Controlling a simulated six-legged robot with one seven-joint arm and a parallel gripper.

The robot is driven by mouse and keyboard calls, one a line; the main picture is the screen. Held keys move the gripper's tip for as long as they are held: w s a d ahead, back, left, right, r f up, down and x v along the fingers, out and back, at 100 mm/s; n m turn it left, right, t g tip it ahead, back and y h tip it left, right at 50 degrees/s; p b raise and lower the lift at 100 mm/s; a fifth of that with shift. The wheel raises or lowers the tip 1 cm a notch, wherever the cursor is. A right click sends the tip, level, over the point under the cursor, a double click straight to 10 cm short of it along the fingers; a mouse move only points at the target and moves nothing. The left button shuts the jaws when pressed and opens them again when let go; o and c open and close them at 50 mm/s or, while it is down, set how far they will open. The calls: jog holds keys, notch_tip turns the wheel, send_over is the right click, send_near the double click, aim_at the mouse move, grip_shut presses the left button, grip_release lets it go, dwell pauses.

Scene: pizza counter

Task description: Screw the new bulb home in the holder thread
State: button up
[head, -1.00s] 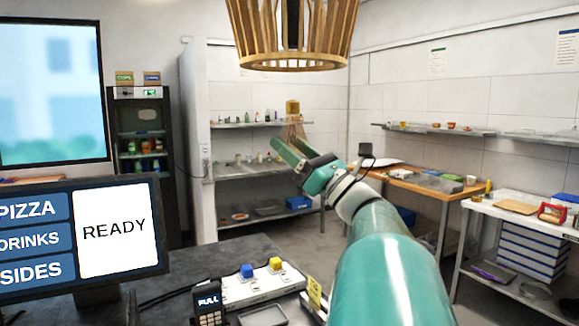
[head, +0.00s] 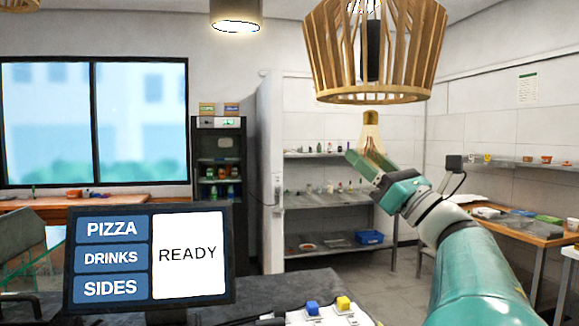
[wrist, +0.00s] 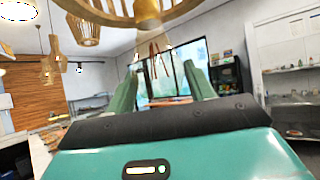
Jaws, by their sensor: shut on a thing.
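The new bulb (head: 370,138) is clear glass with a brass cap and stands upright, cap up. My gripper (head: 368,158) is shut on its glass from below. In the wrist view the bulb (wrist: 157,60) shows between the two green fingers, with reddish filaments visible through the glass. The wooden slatted lampshade (head: 320,50) hangs directly above in the head view. The dark holder (head: 371,50) shows through its slats. The bulb's cap is just below the shade's lower rim in the head view, apart from the holder. The holder's thread is hidden.
An order screen (head: 150,256) stands on the dark counter at the front left. Steel shelves (head: 335,200) with small items stand behind my gripper. A wooden table (head: 520,230) is at the right. Another lit lamp (head: 236,15) hangs at the upper left.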

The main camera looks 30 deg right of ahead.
aim_at(372, 125)
jog(key=shift+d+r, duration=0.1)
jog(key=shift+r, duration=2.45)
jog(key=shift+r, duration=0.75)
jog(key=shift+r, duration=0.35)
jog(key=o, duration=0.9)
